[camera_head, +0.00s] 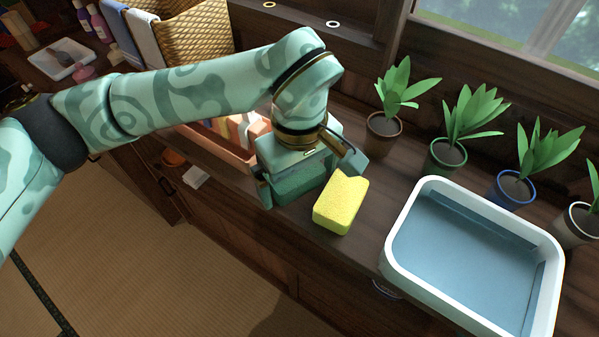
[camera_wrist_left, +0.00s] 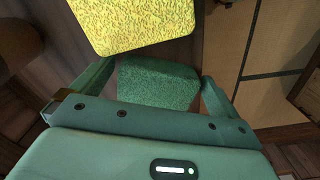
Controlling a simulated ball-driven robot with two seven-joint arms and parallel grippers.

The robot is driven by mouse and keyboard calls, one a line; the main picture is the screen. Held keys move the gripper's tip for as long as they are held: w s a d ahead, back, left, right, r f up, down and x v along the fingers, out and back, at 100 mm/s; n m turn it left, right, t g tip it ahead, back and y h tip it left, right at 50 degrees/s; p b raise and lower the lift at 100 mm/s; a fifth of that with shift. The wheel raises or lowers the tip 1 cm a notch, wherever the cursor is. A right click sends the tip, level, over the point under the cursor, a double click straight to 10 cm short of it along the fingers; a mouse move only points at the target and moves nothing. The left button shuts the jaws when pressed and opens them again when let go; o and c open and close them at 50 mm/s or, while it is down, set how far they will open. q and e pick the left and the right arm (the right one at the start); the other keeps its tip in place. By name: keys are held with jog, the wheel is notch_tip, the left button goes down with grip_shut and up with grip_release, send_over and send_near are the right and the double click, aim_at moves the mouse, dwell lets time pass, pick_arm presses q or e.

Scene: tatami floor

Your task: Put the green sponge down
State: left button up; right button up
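The green sponge (camera_head: 299,186) is between the two fingers of my left gripper (camera_head: 310,184), under the palm, low at the wooden counter. My right gripper is in neither view.
A white-rimmed basin with a blue inside (camera_head: 392,262) stands to the right. Several potted plants (camera_head: 447,153) line the window side. An orange-brown box of items (camera_head: 222,150) is behind my left gripper, with a wicker basket (camera_head: 196,38) further back. The counter's front edge is close.

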aim_at(300, 177)
pick_arm(q)
jog(key=shift+r, duration=0.1)
notch_tip(300, 177, up, 12)
jog(key=p, duration=0.4)
jog(key=shift+p, duration=0.4)
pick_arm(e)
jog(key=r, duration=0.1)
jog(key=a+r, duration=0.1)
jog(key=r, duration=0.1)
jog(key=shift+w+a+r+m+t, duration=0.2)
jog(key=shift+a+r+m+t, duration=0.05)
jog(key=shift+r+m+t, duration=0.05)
